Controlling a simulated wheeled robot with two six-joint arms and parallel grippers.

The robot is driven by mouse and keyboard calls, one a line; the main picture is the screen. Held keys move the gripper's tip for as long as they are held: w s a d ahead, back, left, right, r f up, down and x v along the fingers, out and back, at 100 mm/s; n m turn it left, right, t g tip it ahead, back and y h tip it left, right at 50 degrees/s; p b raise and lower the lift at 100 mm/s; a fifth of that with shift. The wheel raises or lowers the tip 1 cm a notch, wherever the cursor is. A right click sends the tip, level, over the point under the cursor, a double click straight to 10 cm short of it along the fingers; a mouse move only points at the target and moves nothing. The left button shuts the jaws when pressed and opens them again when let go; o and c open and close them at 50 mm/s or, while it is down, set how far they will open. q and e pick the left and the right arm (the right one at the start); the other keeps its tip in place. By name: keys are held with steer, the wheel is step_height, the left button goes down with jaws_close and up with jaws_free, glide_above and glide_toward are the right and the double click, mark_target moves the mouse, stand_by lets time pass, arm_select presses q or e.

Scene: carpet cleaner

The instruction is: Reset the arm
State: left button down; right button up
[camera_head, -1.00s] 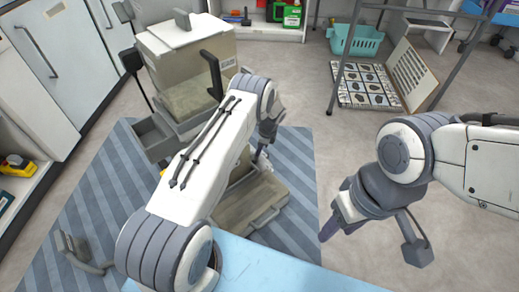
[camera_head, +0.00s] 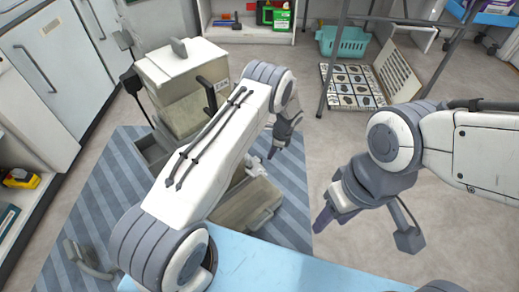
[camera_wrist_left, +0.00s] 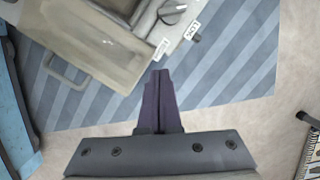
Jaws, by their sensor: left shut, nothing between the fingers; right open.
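My left arm reaches across the middle of the head view. Its gripper (camera_head: 277,150) hangs to the right of the carpet cleaner, near the edge of the striped rug. In the left wrist view the left gripper's fingers (camera_wrist_left: 160,80) are together with nothing between them. The carpet cleaner (camera_head: 180,85) stands upright on the rug, and my left arm hides part of it. Its lower tank with a handle shows in the left wrist view (camera_wrist_left: 105,50), apart from the fingers. My right gripper (camera_head: 322,215) is open at the right, over bare floor.
The blue-grey striped rug (camera_head: 100,210) lies under the cleaner. A light blue surface (camera_head: 260,268) is at the front. A teal basket (camera_head: 343,41) and an open case (camera_head: 352,87) sit near a metal rack at the back. Cabinets (camera_head: 50,60) line the left.

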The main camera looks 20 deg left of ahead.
arm_select(q)
steer(key=shift+s+d+r+p, duration=0.2)
steer(key=shift+d+r, duration=0.2)
steer(key=shift+d, duration=0.3)
steer(key=shift+s+d+r+p, duration=0.15)
steer(key=shift+d+r, duration=0.25)
steer(key=shift+d, duration=0.25)
steer(key=shift+r, duration=0.1)
steer(key=s+d+r+n+h+p, duration=0.1)
steer(key=s+d+r, duration=0.25)
steer(key=r, duration=0.45)
steer(key=s+d+r+n, duration=0.2)
steer(key=s+d+r, duration=0.15)
steer(key=r, duration=0.55)
steer(key=s+d+r+n+h+p, duration=0.1)
steer(key=s+d+r, duration=0.25)
steer(key=r, duration=0.45)
steer(key=s+a+r+n+h+p, duration=0.15)
steer(key=s+r, duration=0.45)
steer(key=s, duration=0.6)
steer(key=s+r+n, duration=0.3)
steer(key=s+r, duration=0.3)
steer(key=s, duration=0.6)
step_height(320, 180, up, 38)
steer(key=p, duration=3.8)
steer(key=shift+s+a+r, duration=0.2)
steer(key=shift+s, duration=0.15)
